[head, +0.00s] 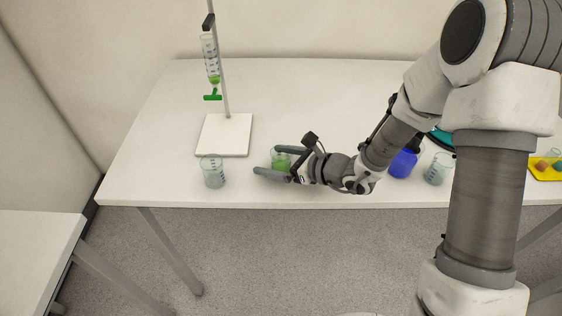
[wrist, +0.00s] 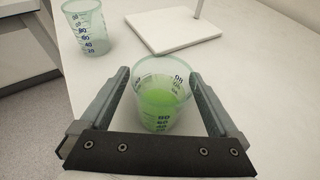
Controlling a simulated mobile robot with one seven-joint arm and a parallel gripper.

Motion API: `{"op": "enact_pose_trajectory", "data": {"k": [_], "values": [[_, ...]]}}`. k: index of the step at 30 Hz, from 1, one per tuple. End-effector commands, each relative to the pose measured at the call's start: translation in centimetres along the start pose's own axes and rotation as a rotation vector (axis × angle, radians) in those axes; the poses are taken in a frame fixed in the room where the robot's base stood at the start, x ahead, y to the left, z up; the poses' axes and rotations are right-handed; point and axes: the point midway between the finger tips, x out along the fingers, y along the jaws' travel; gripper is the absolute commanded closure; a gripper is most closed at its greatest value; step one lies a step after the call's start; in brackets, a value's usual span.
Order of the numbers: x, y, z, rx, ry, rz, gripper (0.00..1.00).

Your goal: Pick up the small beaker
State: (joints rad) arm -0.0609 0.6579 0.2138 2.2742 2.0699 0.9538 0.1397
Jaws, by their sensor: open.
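A small clear beaker (head: 281,161) with green liquid stands on the white table near its front edge. In the wrist view the same beaker (wrist: 162,100) stands upright between the two fingers, with blue graduation marks on its wall. My gripper (head: 264,160) is open, with one finger on each side of the beaker; it also shows in the wrist view (wrist: 163,80). A gap shows between the beaker and the left finger; on the right the gap is narrow. An empty clear beaker (head: 213,172) stands to the left, and at the upper left in the wrist view (wrist: 87,27).
A stand with a white base (head: 224,136) holds a burette (head: 211,62) with a green tap behind the gripper. A blue container (head: 402,164), another clear beaker (head: 438,169) and a yellow tray (head: 541,174) lie to the right. The table's back middle is clear.

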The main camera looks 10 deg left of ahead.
Motion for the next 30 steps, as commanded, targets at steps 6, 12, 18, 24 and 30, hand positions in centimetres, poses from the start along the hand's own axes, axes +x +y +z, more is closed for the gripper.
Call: {"op": "enact_pose_trajectory", "data": {"k": [6, 12, 18, 24, 30], "values": [[0.93, -0.01, -0.01, 0.0, 0.001, -0.001, 0.04], [0.89, -0.02, -0.02, 0.0, 0.001, -0.001, 0.18], [0.87, -0.02, -0.02, 0.0, 0.001, -0.001, 0.54], [0.86, -0.02, -0.02, 0.0, 0.0, -0.001, 0.9], [0.86, -0.03, 0.01, 0.0, 0.0, -0.001, 1.0]]}}
